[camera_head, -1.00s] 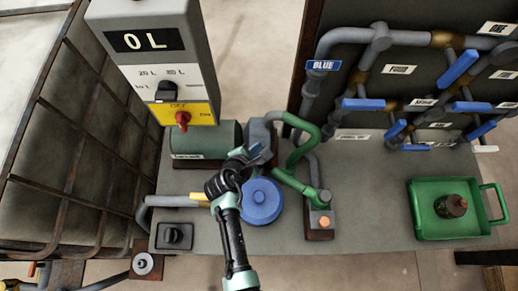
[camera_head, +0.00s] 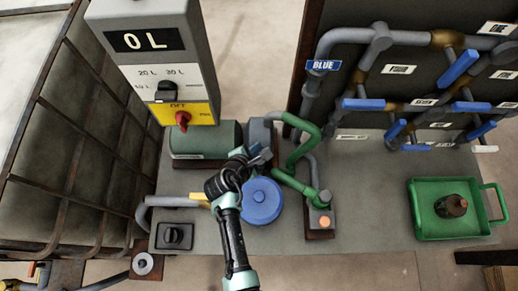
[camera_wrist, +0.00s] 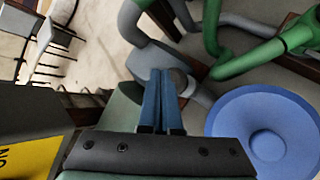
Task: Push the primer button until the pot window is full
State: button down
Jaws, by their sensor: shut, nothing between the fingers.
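My gripper (camera_head: 259,156) is shut and empty, its blue fingers side by side in the wrist view (camera_wrist: 159,100). It is over the grey pump end, between the green motor (camera_head: 207,141) and the blue-lidded pot (camera_head: 261,200). A small grey round knob (camera_wrist: 180,79) shows just beside the fingertips in the wrist view; I cannot tell if it is the primer button or if they touch. The blue lid (camera_wrist: 265,138) is right of the fingers there. I cannot make out the pot window in either view.
A control box (camera_head: 160,60) reading 0 L stands behind the motor, with a red switch (camera_head: 182,119). Green pipes (camera_head: 290,182) rise right of the pot, near a small orange disc (camera_head: 325,221). A green tray (camera_head: 426,226) is far right. A caged tank (camera_head: 70,150) is left.

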jog(key=shift+f, duration=0.4)
jog(key=shift+f+b, duration=1.35)
jog(key=shift+f, duration=0.15)
dwell(1.2)
jog(key=shift+r, duration=0.1)
jog(key=shift+r+p, duration=1.85)
jog(key=shift+p, duration=0.15)
notch_tip(320, 180, up, 5)
jog(key=p, duration=0.5)
jog(key=shift+r, duration=0.1)
